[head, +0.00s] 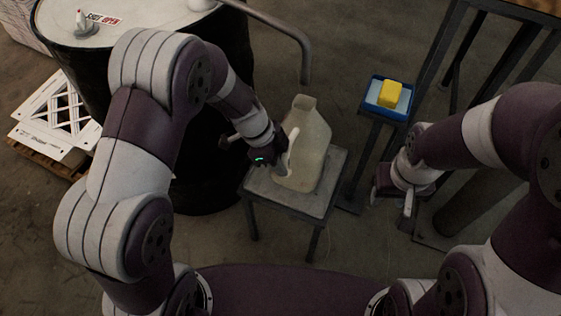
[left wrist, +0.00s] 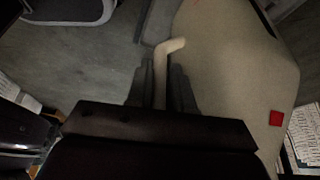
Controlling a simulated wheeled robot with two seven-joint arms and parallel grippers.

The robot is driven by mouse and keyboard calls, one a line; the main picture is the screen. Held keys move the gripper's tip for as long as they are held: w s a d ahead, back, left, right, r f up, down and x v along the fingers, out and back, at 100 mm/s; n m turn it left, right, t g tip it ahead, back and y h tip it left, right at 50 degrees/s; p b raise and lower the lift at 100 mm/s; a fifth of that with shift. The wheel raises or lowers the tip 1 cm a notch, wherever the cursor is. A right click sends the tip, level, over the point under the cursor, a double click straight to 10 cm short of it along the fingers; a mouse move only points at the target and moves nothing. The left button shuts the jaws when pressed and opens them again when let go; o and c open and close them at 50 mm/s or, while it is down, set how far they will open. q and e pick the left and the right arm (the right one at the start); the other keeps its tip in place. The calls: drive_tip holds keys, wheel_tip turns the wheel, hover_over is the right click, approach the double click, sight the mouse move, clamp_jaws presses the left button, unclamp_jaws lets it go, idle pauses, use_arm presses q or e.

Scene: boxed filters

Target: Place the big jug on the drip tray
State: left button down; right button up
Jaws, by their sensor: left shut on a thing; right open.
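The big jug (head: 308,150), a pale translucent container with an open neck, is upright over the grey top of a small stand (head: 318,208), which looks like the drip tray. Its base looks on or very close to that top; any small gap cannot be told. My left gripper (head: 284,160) is shut on the jug's handle at its left side. In the left wrist view the handle (left wrist: 161,75) runs between the fingers, with the pale jug body (left wrist: 235,85) on the right. My right gripper (head: 407,203) is open and empty, to the right of the stand.
A bent grey spout pipe (head: 305,60) hangs just above the jug's neck. A black drum (head: 100,60) stands at the left. A blue tray (head: 371,106) with a yellow sponge (head: 390,93) sits on a post right of the jug. A metal frame (head: 440,60) rises behind it.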

use_arm(q)
drive_tip(key=shift+f, duration=0.1)
drive_tip(key=c, duration=1)
unclamp_jaws()
drive_tip(key=p+v, duration=0.3)
drive_tip(key=v, duration=0.9)
drive_tip(key=s+a+n+y, duration=0.2)
drive_tip(key=s+a+n, duration=0.2)
drive_tip(key=n, duration=0.5)
drive_tip(key=s+a+n+t+y, duration=0.1)
drive_tip(key=s+a+n, duration=0.4)
drive_tip(key=n, duration=0.5)
drive_tip(key=shift+s+a+t+y, duration=0.3)
drive_tip(key=shift+s+y, duration=0.4)
drive_tip(key=shift+s, duration=0.4)
